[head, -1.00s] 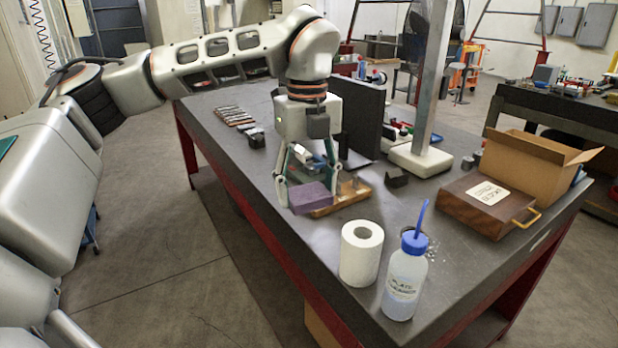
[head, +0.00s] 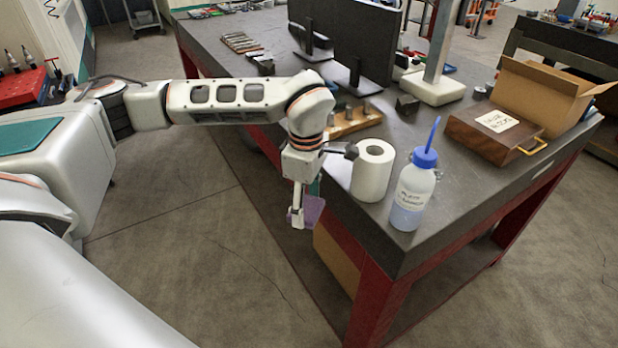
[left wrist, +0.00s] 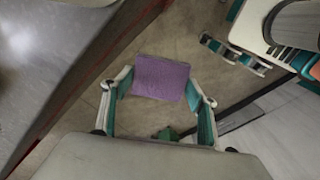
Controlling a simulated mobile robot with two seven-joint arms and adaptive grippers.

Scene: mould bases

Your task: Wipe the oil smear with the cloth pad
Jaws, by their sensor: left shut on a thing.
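My left gripper (head: 301,218) hangs beside the near left edge of the dark workbench (head: 450,210), over the floor and below the top's level. It is shut on the purple cloth pad (head: 314,210). In the left wrist view the pad (left wrist: 161,78) sits between the two teal-lined fingers, clear of the bench. I cannot make out an oil smear on the visible bench top. At the upper right of the left wrist view, white and teal parts look like my right gripper (left wrist: 235,53); its opening is unclear.
A white paper roll (head: 373,170) and a blue-capped bottle (head: 412,192) stand near the bench's front corner.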

